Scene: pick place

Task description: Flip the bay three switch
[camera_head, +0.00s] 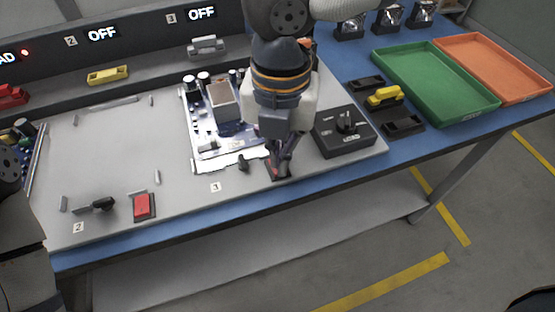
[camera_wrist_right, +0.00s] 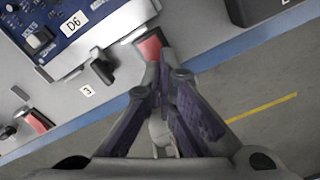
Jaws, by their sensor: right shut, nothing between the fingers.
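The bay three red switch (camera_head: 270,173) is at the front edge of the grey fixture plate, partly hidden by my right gripper (camera_head: 281,172). In the right wrist view the red switch (camera_wrist_right: 150,46) shows just beyond the fingertips of the right gripper (camera_wrist_right: 163,75). The fingers are shut and empty, pointing at the switch; I cannot tell whether they touch it. The bay three sign (camera_head: 201,13) reads OFF. A "3" label (camera_head: 215,187) and a black lever (camera_head: 243,163) are left of the switch. My left gripper is not in view.
A blue circuit board (camera_head: 203,133) sits in bay three. Bay two has another red switch (camera_head: 142,206) and a black lever (camera_head: 103,204). A black box (camera_head: 344,140) with a plug-like top stands right of the gripper. Green (camera_head: 435,82) and orange (camera_head: 492,65) trays lie farther right.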

